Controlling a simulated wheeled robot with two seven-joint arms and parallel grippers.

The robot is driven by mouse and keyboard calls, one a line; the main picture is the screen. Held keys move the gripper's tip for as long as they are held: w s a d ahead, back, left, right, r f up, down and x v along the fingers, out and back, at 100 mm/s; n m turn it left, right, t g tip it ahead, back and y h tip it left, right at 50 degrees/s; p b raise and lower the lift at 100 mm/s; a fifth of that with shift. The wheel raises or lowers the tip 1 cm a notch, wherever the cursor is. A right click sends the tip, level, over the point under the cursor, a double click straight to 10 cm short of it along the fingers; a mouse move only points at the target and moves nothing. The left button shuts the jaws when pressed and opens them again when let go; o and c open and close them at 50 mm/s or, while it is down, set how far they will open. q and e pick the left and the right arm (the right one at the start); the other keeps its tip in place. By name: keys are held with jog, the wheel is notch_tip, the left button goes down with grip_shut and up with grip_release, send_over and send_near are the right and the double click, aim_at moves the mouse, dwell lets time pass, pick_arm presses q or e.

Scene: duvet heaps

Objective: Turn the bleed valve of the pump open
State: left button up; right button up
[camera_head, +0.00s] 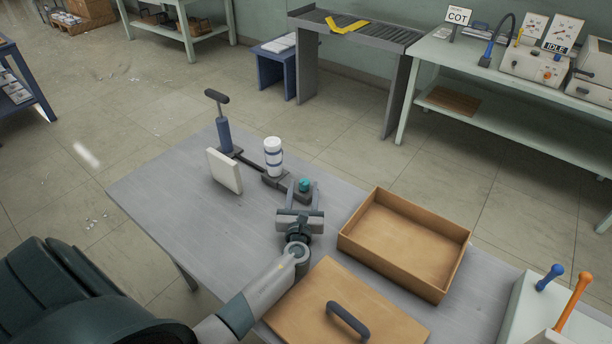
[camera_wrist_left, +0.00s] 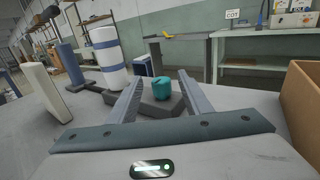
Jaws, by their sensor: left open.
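The hand pump stands on the grey table (camera_head: 165,195), with an upright blue cylinder and dark handle (camera_head: 223,130) and a white canister with blue bands (camera_head: 273,157). The teal bleed valve (camera_head: 304,185) is a small knob on the dark block at the pump's near right end. My left gripper (camera_head: 305,193) is open, its two fingers pointing at the block with the knob between or just beyond their tips. In the left wrist view the teal valve (camera_wrist_left: 162,88) shows between the open fingers (camera_wrist_left: 160,92), with visible gaps on both sides. My right gripper is not in view.
A cream panel (camera_head: 225,171) stands beside the pump. An open cardboard-coloured box (camera_head: 450,272) is right of my left gripper, and its lid with a dark handle (camera_head: 348,320) lies nearer. A pale unit with blue and orange levers (camera_head: 530,300) is at the right.

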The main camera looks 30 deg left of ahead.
pick_arm(q)
jog(key=shift+w+a+f, duration=0.15)
jog(key=shift+w+f, duration=0.15)
jog(key=shift+f, duration=0.25)
jog(key=shift+r, duration=0.1)
jog(key=shift+s, duration=0.1)
jog(key=shift+x, duration=3.8)
jog(key=shift+c, duration=0.7)
jog(key=c, duration=0.9)
